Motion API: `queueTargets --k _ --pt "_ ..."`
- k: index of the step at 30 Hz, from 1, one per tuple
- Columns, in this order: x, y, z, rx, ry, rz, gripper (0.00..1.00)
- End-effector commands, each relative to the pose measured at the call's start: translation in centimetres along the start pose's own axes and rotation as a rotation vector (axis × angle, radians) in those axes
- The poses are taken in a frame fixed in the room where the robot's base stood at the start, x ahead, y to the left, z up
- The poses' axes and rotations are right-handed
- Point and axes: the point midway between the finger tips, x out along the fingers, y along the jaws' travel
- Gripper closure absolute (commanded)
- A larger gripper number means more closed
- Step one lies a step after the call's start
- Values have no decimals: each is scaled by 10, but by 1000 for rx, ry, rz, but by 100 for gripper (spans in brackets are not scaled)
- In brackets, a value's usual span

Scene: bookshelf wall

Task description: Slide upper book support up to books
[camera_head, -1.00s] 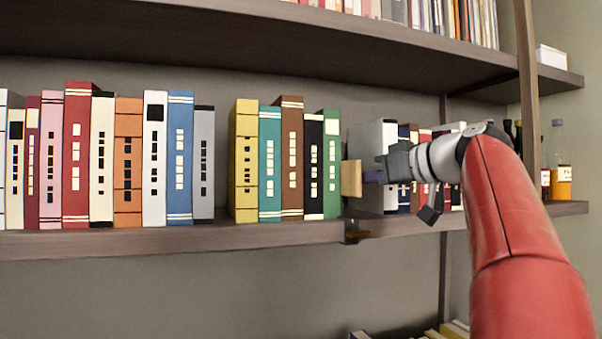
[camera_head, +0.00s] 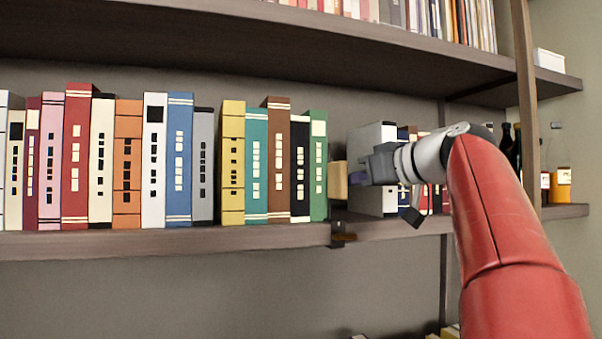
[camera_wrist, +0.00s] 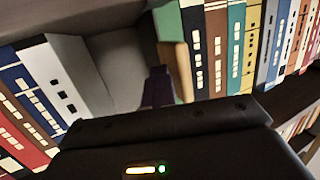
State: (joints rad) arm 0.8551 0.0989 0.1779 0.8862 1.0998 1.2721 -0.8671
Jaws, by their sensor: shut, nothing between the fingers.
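The upper book support shows as a tan wooden block (camera_head: 338,181) standing at the right side of a green book (camera_head: 318,165). A dark clip at the shelf edge below it appears to belong to it. In the wrist view the block (camera_wrist: 176,66) is just beyond the dark purplish fingertips (camera_wrist: 158,88).
A white-grey book (camera_head: 374,140) and several dark blue and red books stand behind and right of my gripper; the white-grey one also shows in the wrist view (camera_wrist: 62,75). Another shelf (camera_head: 300,35) runs above. An upright post (camera_head: 528,100) and bottles (camera_head: 560,185) are at the right.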

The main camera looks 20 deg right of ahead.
Motion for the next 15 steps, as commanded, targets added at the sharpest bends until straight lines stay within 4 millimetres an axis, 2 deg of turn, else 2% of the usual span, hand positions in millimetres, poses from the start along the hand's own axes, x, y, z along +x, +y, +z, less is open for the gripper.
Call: queueTargets --k 1,8,15 --pt "2 -7 0 -3 0 -14 100" --pt "5 -14 -1 -4 0 -19 100" --pt "3 -8 -2 -3 0 -14 100"
